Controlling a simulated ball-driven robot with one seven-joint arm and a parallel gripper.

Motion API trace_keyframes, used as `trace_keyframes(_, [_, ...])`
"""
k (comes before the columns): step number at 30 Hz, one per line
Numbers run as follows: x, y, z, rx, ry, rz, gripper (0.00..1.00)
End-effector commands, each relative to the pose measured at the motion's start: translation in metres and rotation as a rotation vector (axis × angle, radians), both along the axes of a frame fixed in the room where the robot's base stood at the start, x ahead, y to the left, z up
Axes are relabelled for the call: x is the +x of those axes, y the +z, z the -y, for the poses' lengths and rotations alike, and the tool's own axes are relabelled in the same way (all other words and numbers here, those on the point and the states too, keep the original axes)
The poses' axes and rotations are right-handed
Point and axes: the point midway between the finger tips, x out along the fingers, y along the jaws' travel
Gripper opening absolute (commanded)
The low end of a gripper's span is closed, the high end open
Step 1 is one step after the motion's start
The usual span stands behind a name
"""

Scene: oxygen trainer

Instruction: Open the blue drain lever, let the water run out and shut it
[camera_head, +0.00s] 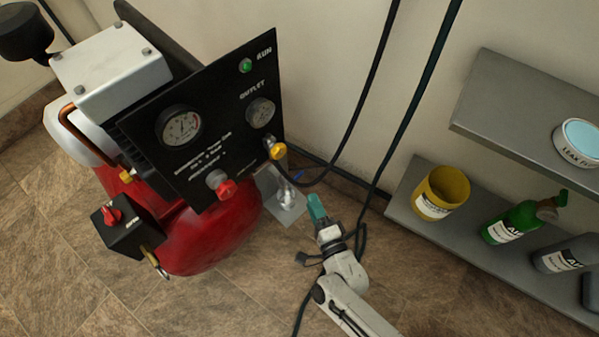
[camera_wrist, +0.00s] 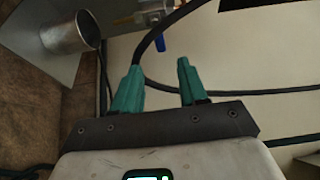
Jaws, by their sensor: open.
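The blue drain lever (camera_wrist: 161,45) shows at the top middle of the wrist view, hanging from a metal valve fitting (camera_wrist: 151,14). In the head view the lever (camera_head: 298,176) is a small blue streak beside the red tank. My gripper (camera_wrist: 157,82) has two teal fingers, spread apart with nothing between them. The lever appears beyond the fingertips, apart from them. In the head view my gripper (camera_head: 315,206) is low, just right of the lever. A metal cup (camera_wrist: 72,34) stands left of the lever. I cannot tell whether water is running.
The red compressor tank (camera_head: 215,235) with its black gauge panel (camera_head: 225,135) stands at left. A black hose hangs near the wall, and cables lie around my arm. A grey shelf (camera_head: 465,215) with a yellow tub (camera_head: 440,192) and bottles is at right. Floor at front left is clear.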

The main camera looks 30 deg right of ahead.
Motion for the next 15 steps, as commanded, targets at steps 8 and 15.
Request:
trace_keyframes(8, [0.043,0.000,0.004,-0.002,-0.001,0.004,0.43])
trace_keyframes(15, [0.083,0.000,0.007,-0.004,0.001,0.002,0.43])
